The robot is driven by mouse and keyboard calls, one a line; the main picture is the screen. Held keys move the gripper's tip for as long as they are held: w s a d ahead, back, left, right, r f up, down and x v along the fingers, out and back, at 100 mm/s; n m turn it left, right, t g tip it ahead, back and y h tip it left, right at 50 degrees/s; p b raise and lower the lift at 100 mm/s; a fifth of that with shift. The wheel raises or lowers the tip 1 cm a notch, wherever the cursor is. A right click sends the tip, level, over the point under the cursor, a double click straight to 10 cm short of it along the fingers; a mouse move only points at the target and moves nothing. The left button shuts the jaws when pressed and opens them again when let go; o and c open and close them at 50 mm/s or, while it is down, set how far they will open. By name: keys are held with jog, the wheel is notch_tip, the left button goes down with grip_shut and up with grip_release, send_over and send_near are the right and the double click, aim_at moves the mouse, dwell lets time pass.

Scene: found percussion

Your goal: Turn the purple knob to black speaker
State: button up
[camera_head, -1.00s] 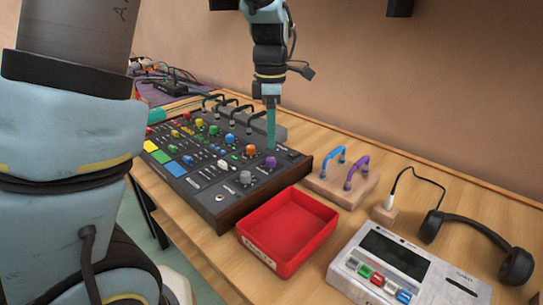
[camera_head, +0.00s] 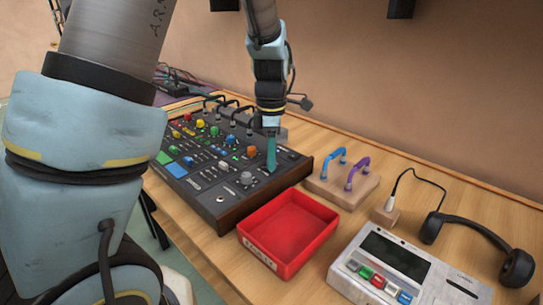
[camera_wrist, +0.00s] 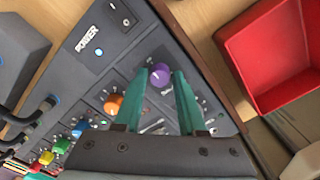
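The purple knob (camera_wrist: 160,76) is on the mixer panel (camera_head: 200,190), with an orange knob (camera_wrist: 113,104) beside it. In the wrist view it shows between the two green fingertips of my gripper (camera_wrist: 160,73). The fingers are apart, one on each side of the knob; I cannot tell whether they touch it. In the head view my gripper (camera_head: 271,166) points down at the panel's right part and hides the purple knob. The marks around the knob are too small to read. Black boxes that look like speakers hang on the wall, one of them at the top right (camera_head: 400,8).
A red tray (camera_head: 290,233) stands just in front of the mixer. A wooden block with blue and purple handles (camera_head: 343,186) is to its right. Black headphones (camera_head: 478,238) and a grey button device (camera_head: 400,270) lie further right. Black cables arch behind the panel.

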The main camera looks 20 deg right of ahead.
grip_shut()
